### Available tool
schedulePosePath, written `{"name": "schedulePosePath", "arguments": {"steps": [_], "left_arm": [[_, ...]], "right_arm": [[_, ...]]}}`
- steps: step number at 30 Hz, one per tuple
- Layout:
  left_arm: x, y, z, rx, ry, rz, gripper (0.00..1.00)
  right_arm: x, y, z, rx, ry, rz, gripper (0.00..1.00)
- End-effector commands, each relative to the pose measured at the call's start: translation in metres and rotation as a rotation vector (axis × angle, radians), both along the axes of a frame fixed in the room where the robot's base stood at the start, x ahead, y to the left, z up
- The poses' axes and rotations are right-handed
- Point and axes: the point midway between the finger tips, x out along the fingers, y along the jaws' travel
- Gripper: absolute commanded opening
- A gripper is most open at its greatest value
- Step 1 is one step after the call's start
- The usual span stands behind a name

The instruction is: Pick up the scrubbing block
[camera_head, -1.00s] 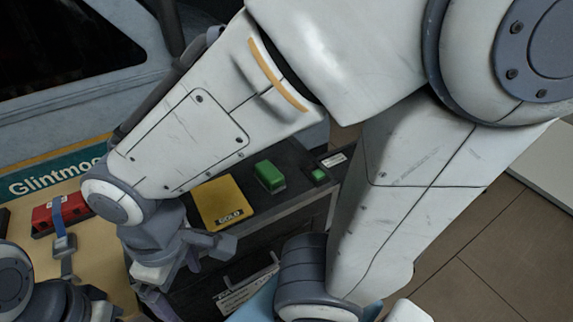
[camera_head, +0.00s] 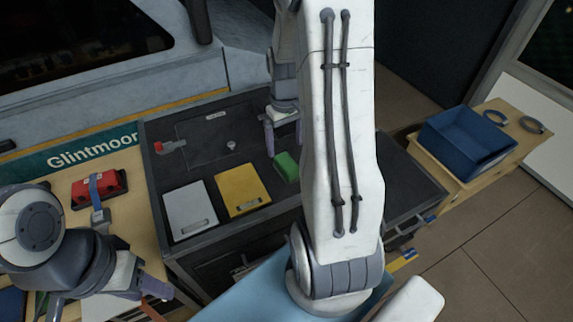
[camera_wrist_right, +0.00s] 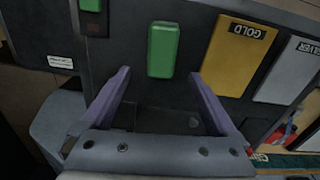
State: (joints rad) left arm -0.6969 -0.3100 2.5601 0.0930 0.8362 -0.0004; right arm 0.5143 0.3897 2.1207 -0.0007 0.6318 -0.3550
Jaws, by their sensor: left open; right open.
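The green block (camera_head: 287,167), which I take as the scrubbing block, lies on the dark cabinet top, partly hidden by my right arm in the head view. In the right wrist view the green block (camera_wrist_right: 163,50) is whole, just beyond the open fingertips and roughly centred between them. My right gripper (camera_head: 283,138) is open and empty, behind the block in the head view; it also shows in the right wrist view (camera_wrist_right: 160,76). My left gripper (camera_head: 147,297) is at the lower left, away from the block, with its fingers partly hidden.
A yellow GOLD plate (camera_head: 241,190) and a silver plate (camera_head: 189,210) lie left of the block. A red item (camera_head: 97,188) sits on the wooden counter. A blue bin (camera_head: 465,145) stands at the right. A second green piece (camera_wrist_right: 91,5) is at the wrist view's top edge.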

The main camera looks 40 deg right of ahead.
Motion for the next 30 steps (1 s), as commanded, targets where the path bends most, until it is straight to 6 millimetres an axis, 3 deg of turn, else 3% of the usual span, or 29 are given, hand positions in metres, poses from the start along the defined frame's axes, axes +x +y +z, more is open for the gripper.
{"name": "schedulePosePath", "arguments": {"steps": [18,27,28,30], "left_arm": [[0.0,0.0,0.015,0.0,0.0,0.0,0.5],[0.0,0.0,0.015,0.0,0.0,0.001,0.5],[0.0,0.0,0.015,0.0,0.0,0.001,0.5],[0.0,0.0,0.015,0.0,0.0,0.001,0.5]], "right_arm": [[-0.001,0.002,-0.072,0.002,0.003,0.0,0.94],[0.0,0.002,-0.079,0.0,-0.001,0.0,0.94],[0.0,0.002,-0.079,0.0,-0.001,0.0,0.9],[0.0,0.002,-0.079,0.0,-0.001,0.0,0.63]]}}
